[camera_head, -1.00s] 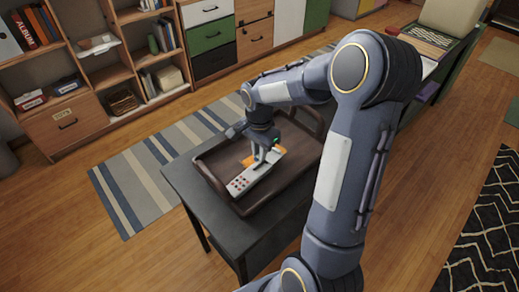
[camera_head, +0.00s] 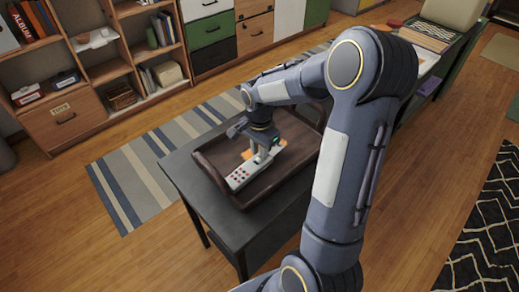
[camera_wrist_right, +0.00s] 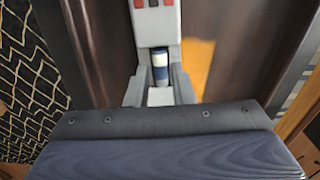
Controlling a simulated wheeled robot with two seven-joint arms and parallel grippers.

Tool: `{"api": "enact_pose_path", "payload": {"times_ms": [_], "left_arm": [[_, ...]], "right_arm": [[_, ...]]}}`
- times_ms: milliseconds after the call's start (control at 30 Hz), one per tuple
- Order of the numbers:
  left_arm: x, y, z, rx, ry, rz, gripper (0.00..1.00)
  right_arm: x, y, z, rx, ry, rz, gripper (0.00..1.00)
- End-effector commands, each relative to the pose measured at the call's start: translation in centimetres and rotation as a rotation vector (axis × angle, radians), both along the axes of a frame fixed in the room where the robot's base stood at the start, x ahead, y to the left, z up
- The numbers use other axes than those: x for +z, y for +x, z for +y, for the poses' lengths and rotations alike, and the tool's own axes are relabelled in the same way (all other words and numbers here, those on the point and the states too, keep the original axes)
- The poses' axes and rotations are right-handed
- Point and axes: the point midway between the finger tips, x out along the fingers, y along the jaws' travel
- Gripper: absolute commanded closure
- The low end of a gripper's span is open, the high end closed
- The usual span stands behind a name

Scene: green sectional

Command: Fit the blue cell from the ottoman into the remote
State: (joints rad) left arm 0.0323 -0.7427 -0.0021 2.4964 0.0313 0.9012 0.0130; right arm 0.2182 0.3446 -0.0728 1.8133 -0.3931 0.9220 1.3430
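The white remote (camera_head: 240,179) with red buttons lies in a brown tray (camera_head: 222,186) on a dark table. Its buttoned end also shows at the top of the right wrist view (camera_wrist_right: 153,30). The blue cell (camera_wrist_right: 159,68), with a pale band, sits in line with the open bay at the remote's near end; whether it is fully seated I cannot tell. My right gripper (camera_head: 262,158) is directly over that end. In the wrist view its fingers (camera_wrist_right: 159,88) stand apart on either side, with gaps beside the cell. My left gripper is not in view.
An orange patch (camera_head: 248,153) lies in the tray beside the remote. The tray's raised walls surround the gripper. The dark table (camera_head: 192,195) has a bare strip in front. Shelves (camera_head: 100,60) stand behind, beyond a striped rug (camera_head: 135,180).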

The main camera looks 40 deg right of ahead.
Motion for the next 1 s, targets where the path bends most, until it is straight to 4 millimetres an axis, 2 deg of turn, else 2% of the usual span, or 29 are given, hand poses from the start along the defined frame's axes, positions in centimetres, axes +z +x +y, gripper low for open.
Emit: {"api": "enact_pose_path", "payload": {"times_ms": [33,133,467,800,1000], "left_arm": [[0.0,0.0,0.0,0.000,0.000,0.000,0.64],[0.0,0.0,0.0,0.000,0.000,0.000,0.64],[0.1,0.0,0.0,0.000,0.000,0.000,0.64],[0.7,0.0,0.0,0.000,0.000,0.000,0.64],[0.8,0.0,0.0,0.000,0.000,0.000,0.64]], "right_arm": [[0.0,0.0,0.0,0.000,0.000,0.000,0.72],[0.0,0.0,0.0,0.000,0.000,0.000,0.61],[0.6,0.1,0.0,0.000,0.000,-0.003,0.61],[6.1,0.1,0.0,-0.001,0.000,-0.004,0.61],[7.7,0.0,0.0,0.000,-0.001,-0.002,0.61]]}}
